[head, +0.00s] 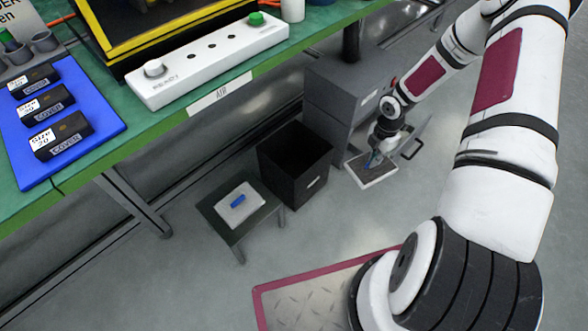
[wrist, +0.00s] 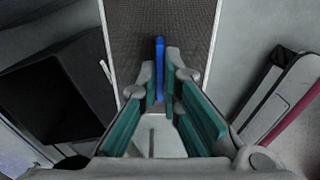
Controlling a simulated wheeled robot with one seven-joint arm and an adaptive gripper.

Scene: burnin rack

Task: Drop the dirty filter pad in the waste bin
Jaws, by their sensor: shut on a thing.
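The dirty filter pad (head: 374,174) is a flat, dark grey square with a pale rim. It also fills the top middle of the wrist view (wrist: 190,32). My gripper (head: 373,160) is shut on the pad's upright blue tab (wrist: 160,65); its teal-padded fingers (wrist: 161,85) stand either side of the tab. The pad is to the right of the waste bin (head: 294,187), apart from it, in front of the grey cabinet; its height off the floor is hard to tell. The bin is black, square and open-topped, and the dark box at left in the wrist view (wrist: 88,105) looks like it.
A low stool (head: 241,236) left of the bin holds a pale pad with a blue tab (head: 238,202). A grey cabinet (head: 340,95) stands behind the bin. The green workbench (head: 225,105) overhangs at upper left.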

